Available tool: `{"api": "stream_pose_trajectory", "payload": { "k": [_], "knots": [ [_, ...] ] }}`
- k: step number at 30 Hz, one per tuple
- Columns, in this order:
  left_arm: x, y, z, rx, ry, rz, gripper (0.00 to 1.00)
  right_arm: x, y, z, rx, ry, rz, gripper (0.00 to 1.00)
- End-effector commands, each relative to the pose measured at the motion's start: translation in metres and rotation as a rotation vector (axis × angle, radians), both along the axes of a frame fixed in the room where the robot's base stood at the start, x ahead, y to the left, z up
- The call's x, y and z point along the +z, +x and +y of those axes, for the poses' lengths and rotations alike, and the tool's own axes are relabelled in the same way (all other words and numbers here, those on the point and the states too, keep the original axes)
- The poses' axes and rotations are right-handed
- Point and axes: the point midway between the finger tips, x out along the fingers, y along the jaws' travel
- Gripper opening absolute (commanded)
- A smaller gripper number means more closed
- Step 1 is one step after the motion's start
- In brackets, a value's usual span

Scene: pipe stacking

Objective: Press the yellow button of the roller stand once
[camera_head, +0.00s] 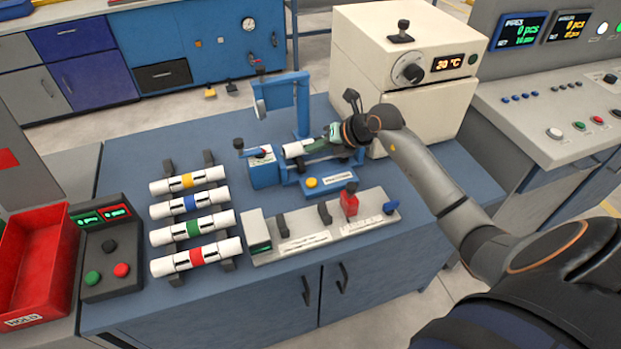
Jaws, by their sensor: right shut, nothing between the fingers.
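The blue roller stand (279,185) stands near the back of the blue bench. Its yellow button (311,182) is on the front of its base, left of a white label. A white pipe piece (294,149) lies on top of the stand. My right gripper (318,145) reaches in from the right and is over the stand, behind and above the yellow button and apart from it. It is shut and empty, and its wrist hides part of the stand. My left gripper is not in view.
Several white pipes with coloured bands lie on a rack (209,157) at left. A gauge fixture (257,232) is in front of the stand. A cream oven (402,35) is behind my right arm. A red bin (40,262) and button box (107,240) are at far left.

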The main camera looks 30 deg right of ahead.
Motion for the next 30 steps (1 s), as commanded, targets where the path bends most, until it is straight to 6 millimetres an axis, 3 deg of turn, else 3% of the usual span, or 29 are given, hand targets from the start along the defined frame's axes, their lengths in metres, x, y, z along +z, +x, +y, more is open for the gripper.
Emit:
{"api": "stream_pose_trajectory", "payload": {
  "k": [11,24,30],
  "knots": [
    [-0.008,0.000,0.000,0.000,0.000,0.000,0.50,-0.009,0.000,0.001,0.001,0.003,0.000,0.00],
    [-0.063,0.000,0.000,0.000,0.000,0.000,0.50,-0.068,0.000,0.001,0.001,0.004,0.000,0.00],
    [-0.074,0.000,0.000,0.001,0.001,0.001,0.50,-0.086,0.000,0.001,0.001,0.002,0.000,0.00]
  ]
}}
